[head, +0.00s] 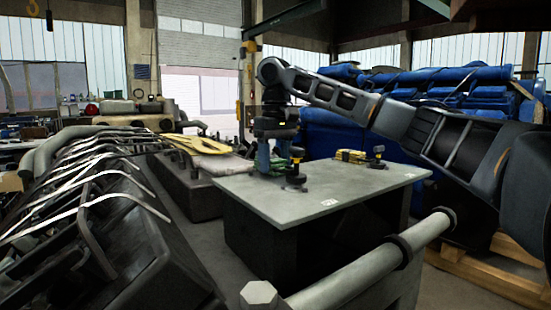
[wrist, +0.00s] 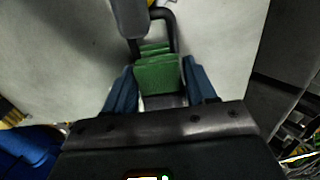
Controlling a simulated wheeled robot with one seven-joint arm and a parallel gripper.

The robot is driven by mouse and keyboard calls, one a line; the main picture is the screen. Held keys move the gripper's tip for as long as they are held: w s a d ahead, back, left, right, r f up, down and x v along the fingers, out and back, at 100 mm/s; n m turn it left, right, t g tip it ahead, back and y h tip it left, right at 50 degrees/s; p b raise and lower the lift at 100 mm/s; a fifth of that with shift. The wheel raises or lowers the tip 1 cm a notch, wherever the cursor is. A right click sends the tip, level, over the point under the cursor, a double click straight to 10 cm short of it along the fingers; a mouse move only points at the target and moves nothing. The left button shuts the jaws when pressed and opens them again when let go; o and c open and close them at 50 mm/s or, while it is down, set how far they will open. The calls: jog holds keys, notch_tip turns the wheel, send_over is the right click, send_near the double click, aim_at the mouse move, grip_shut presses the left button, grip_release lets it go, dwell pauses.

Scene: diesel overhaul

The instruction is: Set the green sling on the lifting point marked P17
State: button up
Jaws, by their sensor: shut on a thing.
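The green sling (wrist: 158,76) is a folded bundle in the wrist view. My gripper (wrist: 159,92) has its blue fingers on both sides of it. In the head view my gripper (head: 271,163) points down just above the grey table top, at its back left. A black lifting point with a yellow top (head: 296,172) stands right beside it. In the wrist view a dark bent bar (wrist: 171,30) lies just beyond the sling; I cannot tell whether they touch. Another black post (head: 377,157) stands further right on the table. The small white labels (head: 330,202) are too small to read, so P17 cannot be picked out.
The grey table top (head: 260,200) is mostly bare at the front. A yellow bundle (head: 350,156) lies at its back right. A large engine part with pipes (head: 110,220) fills the left. A grey shaft (head: 370,262) crosses the front right. Blue covered goods (head: 440,90) stand behind.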

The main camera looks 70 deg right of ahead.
jog(key=shift+f, duration=0.85)
dwell(0.8)
dwell(0.4)
jog(key=o, duration=1.4)
jog(key=shift+c, duration=0.2)
jog(key=shift+r, duration=3.9)
